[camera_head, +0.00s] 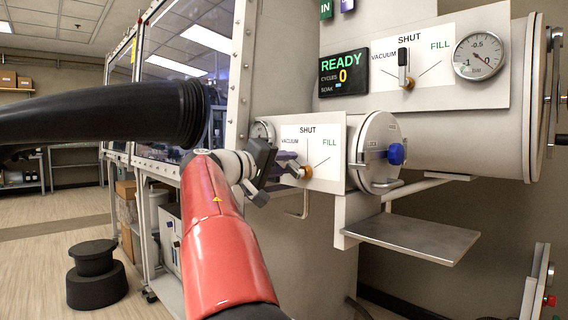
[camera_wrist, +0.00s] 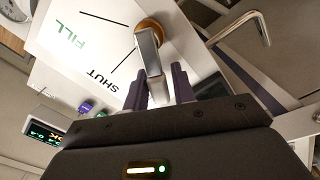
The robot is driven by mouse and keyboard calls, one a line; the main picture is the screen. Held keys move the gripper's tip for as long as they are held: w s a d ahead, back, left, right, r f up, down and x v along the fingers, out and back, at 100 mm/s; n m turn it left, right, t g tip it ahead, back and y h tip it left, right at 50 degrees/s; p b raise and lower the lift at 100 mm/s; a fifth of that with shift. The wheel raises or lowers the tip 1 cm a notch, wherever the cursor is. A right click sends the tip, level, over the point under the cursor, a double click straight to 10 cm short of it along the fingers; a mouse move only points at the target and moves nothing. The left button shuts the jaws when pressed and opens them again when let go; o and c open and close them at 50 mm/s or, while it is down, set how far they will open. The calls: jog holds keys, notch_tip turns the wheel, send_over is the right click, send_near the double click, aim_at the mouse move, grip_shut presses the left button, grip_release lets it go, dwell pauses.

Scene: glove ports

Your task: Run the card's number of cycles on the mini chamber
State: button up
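The mini chamber (camera_head: 380,140) has a round door, which looks closed, with a blue knob (camera_head: 396,154). Its valve plate (camera_head: 322,143) reads VACUUM, SHUT and FILL. My gripper (camera_head: 282,168) is at this valve, left of its brass hub (camera_head: 305,172). In the wrist view the metal valve handle (camera_wrist: 150,55) lies between my two purple fingers (camera_wrist: 160,90), which close up against its sides. The handle points away from the SHUT and FILL lines, toward the VACUUM side. The display (camera_head: 343,74) reads READY, CYCLES 0, with a SOAK bar. I see no readable card.
The large chamber's valve handle (camera_head: 403,68) points up at SHUT, beside a gauge (camera_head: 479,54). A metal shelf (camera_head: 410,238) juts out below the mini chamber. A black glove port sleeve (camera_head: 110,112) sticks out at left. A black step stool (camera_head: 95,270) stands on the floor.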

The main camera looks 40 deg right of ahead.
jog(key=shift+o, duration=1.2)
jog(key=a+b, duration=0.1)
jog(key=a, duration=0.6)
jog(key=shift+s+a, duration=0.3)
jog(key=shift+a, duration=0.1)
